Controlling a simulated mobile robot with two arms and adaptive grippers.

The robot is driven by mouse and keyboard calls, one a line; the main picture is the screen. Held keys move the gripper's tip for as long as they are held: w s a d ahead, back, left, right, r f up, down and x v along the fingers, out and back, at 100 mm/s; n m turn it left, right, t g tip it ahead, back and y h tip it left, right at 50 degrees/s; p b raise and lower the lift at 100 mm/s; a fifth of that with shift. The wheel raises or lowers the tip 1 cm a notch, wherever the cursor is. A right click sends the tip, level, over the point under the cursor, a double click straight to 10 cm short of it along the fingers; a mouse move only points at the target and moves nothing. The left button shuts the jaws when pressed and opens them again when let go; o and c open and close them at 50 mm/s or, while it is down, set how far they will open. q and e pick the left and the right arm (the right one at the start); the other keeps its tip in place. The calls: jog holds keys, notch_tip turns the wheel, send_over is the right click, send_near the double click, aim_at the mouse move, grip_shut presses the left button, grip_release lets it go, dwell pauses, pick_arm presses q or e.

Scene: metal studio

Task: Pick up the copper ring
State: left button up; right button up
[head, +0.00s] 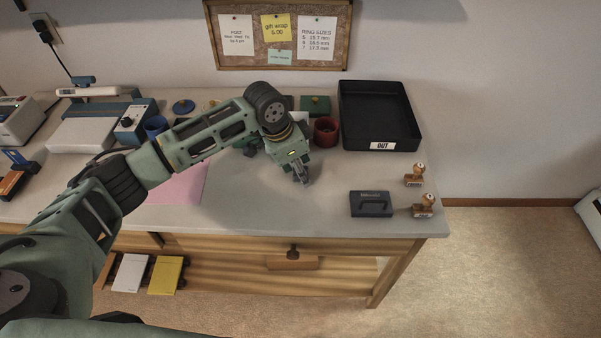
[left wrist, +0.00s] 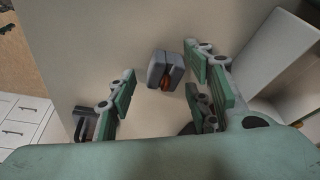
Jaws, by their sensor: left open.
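A copper-coloured piece (left wrist: 166,84), which looks like the copper ring, shows in the left wrist view. It sits in a slot of a small grey block or box (left wrist: 162,62) on the bench. My left gripper (left wrist: 160,74) is open, with its fingers on either side of the block. I see no contact, but the exact gap is unclear. In the head view, my left gripper (head: 302,180) points down low over the grey bench (head: 265,210). The ring cannot be made out there, as the gripper covers that spot. My right gripper is not in view.
A dark red cup (head: 326,131) stands close behind the gripper. A black OUT tray (head: 378,112) is at the back right. A dark grey case (head: 371,204) and two wooden stamps (head: 414,175) stand to the right. The bench front is clear.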

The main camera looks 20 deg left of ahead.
pick_arm(q)
jog(key=c, duration=0.9)
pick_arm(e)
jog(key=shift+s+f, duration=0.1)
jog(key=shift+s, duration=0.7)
